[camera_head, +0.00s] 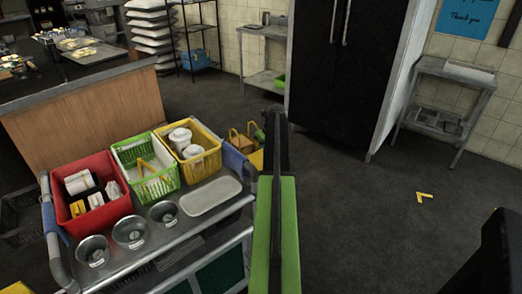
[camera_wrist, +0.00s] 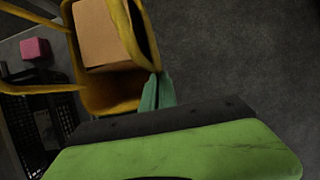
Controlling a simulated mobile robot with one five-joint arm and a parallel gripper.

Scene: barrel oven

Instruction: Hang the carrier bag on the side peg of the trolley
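The trolley (camera_head: 182,232) stands at lower left in the head view, with a steel top and blue-gripped handles. A yellow bag-like thing (camera_head: 241,141) shows small beyond its far right corner. In the wrist view, a yellow bag (camera_wrist: 112,104) with an open mouth holds a brown box (camera_wrist: 103,36). Yellow bands, perhaps its handles, reach left. A green piece (camera_wrist: 180,150) with a dark edge, apparently part of my gripper or arm, fills the bottom of the wrist view. My fingertips are not clear, and whether they touch the bag cannot be told. I cannot make out the side peg.
Red (camera_head: 69,211), green (camera_head: 128,153) and yellow (camera_head: 213,165) baskets, metal bowls (camera_head: 130,232) and a tray (camera_head: 211,197) occupy the trolley top. A black cabinet (camera_head: 330,75) stands behind. A pink block (camera_wrist: 35,48) lies near the bag. Floor at right is mostly clear.

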